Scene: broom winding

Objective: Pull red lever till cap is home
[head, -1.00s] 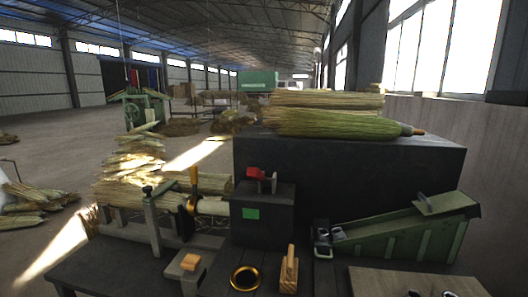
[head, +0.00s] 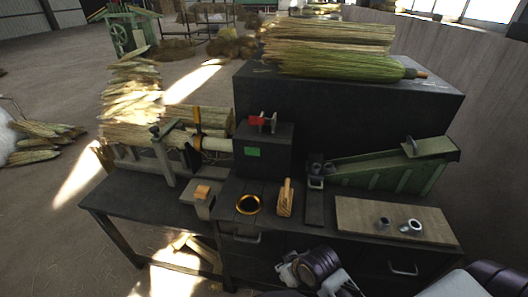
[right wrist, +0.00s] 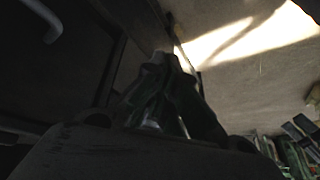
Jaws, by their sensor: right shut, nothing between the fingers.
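The red lever (head: 257,121) sits on top of the black block (head: 262,163) with a green label, at the left-centre of the bench. A pale cylinder (head: 217,144) beside the block points toward it from the left. I cannot tell which part is the cap; two small metal rings (head: 410,226) lie on a wooden board at right. My right gripper (right wrist: 165,58) is shut and empty in the dark right wrist view. Part of my right arm shows at the bottom of the head view, below the bench front and well away from the lever. My left gripper is not in view.
On the bench are a brass ring (head: 248,204), a wooden-handled tool (head: 285,198) and a green sloped chute (head: 395,168). Broom bundles (head: 335,48) lie on the tall dark box behind. Drawer handles (head: 403,270) stick out of the bench front. Straw is piled at left.

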